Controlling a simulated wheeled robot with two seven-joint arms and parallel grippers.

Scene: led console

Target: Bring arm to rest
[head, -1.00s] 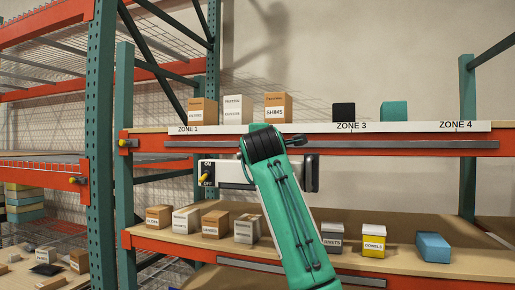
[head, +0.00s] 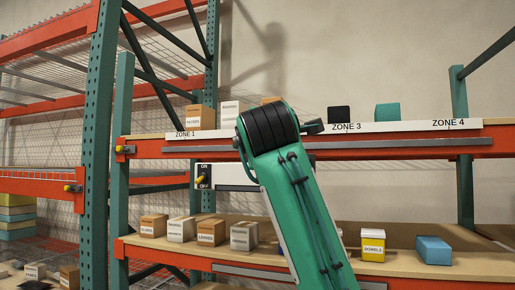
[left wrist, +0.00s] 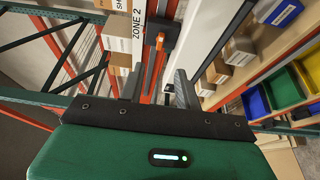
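My green arm (head: 297,215) with a black joint rises from the bottom of the head view and stands in front of the shelves. Its gripper does not show there. In the left wrist view my left gripper (left wrist: 157,90) has its two dark fingers apart, with nothing seen between them. A white switch panel (head: 230,177) marked ON and OFF hangs under the upper shelf. The arm hides the panel's right part. My right gripper is not in view.
The upper shelf (head: 400,145) carries boxes and zone labels; the lower shelf (head: 400,262) carries several boxes. A green rack post (head: 97,150) stands at the left. The left wrist view shows an orange-and-black fixture (left wrist: 158,40) beyond the fingers and coloured bins (left wrist: 283,93) at right.

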